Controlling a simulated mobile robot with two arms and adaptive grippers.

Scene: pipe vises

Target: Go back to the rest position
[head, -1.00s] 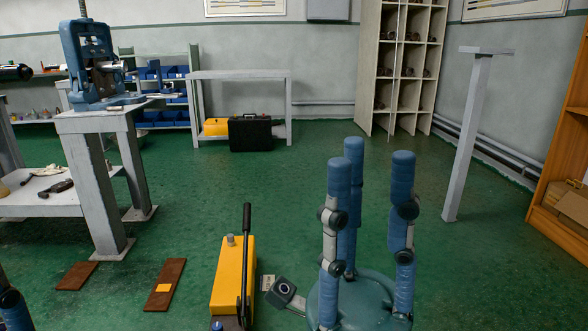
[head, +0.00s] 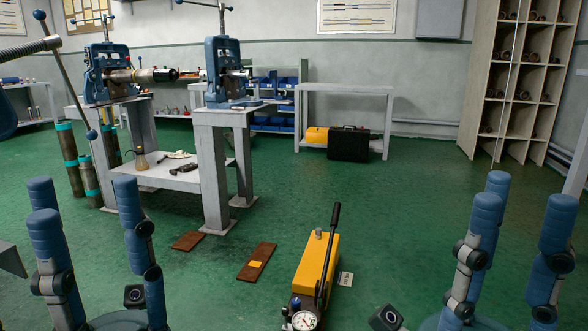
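My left gripper (head: 83,205) is at the lower left of the head view. Its blue padded fingers point up and stand apart, with nothing between them. My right gripper (head: 523,200) is at the lower right, also with its fingers upright, apart and empty. Both grippers are in front of the work area and neither touches anything visible. Two blue pipe vises, a left one (head: 95,75) and a right one (head: 222,75), stand on grey stands at the back left. A pipe (head: 150,76) runs between them.
A yellow pump (head: 315,262) with a black lever and gauge stands on the floor between my grippers. Two brown plates (head: 256,262) (head: 188,240) lie nearby. A grey table (head: 345,90) and shelf rack (head: 515,70) stand behind. Open green floor lies in the middle right.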

